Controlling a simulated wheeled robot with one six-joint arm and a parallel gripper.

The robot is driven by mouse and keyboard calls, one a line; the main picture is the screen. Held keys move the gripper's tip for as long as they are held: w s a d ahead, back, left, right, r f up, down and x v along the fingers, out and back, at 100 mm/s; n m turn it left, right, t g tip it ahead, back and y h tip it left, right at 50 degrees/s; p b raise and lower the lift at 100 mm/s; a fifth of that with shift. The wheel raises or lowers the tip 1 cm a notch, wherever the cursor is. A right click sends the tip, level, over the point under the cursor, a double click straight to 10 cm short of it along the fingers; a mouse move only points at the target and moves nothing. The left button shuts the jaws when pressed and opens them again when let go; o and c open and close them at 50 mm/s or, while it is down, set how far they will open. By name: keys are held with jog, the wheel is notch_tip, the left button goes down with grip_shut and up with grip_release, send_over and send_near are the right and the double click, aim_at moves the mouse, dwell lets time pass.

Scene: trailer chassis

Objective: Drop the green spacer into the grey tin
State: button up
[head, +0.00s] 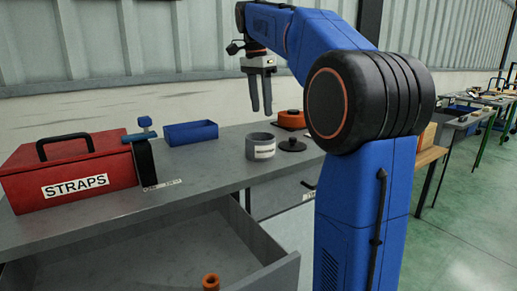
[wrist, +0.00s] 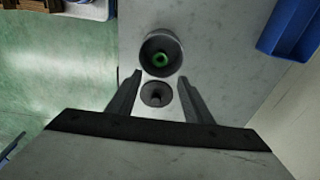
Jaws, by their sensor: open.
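The grey tin (head: 260,147) stands upright and open on the bench, with a white label on its side. In the wrist view the tin (wrist: 149,44) shows from above, and the green spacer (wrist: 161,60) lies inside it. The spacer is hidden by the tin wall in the head view. My gripper (head: 261,110) is above the tin, fingers pointing down, open and empty. In the wrist view my gripper (wrist: 160,76) has its fingers spread apart, with nothing between them touching either finger.
A black lid with a knob (head: 291,146) lies beside the tin. A blue bin (head: 191,132), a red STRAPS box (head: 70,172) and a black stand (head: 144,162) are left. An open drawer (head: 228,243) holds an orange ring (head: 211,282).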

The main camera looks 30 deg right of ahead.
notch_tip(320, 180, up, 10)
jog(key=a, duration=0.1)
jog(key=shift+a+f, duration=0.15)
jog(key=shift+s, duration=0.1)
dwell(0.4)
